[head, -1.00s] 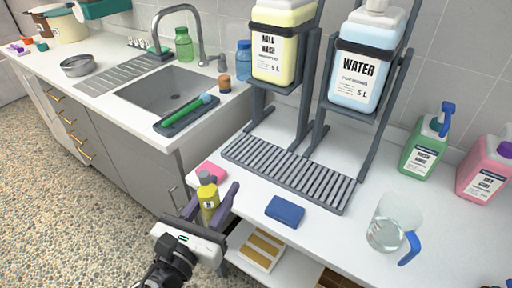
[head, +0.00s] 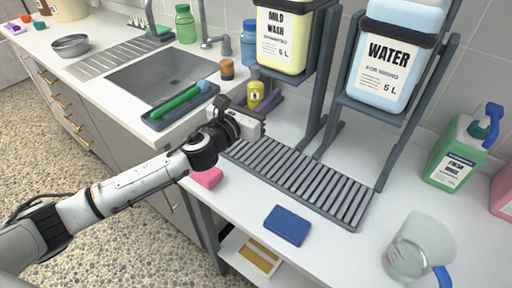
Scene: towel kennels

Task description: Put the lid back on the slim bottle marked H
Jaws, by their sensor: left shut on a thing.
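The bottle has a small pale label with a dark mark too small to read. Its top looks dark; I cannot tell whether that is a lid or an open mouth. The gripper body hides its lower part. I cannot pick out a loose lid. My right gripper is not in view.
The slatted tray (head: 300,180) stands under the mild wash (head: 285,38) and water (head: 385,70) containers on their stands. A blue sponge (head: 287,225), a pink sponge (head: 207,177) and a clear jug (head: 410,250) are on the counter. A brown jar (head: 227,70) stands by the sink.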

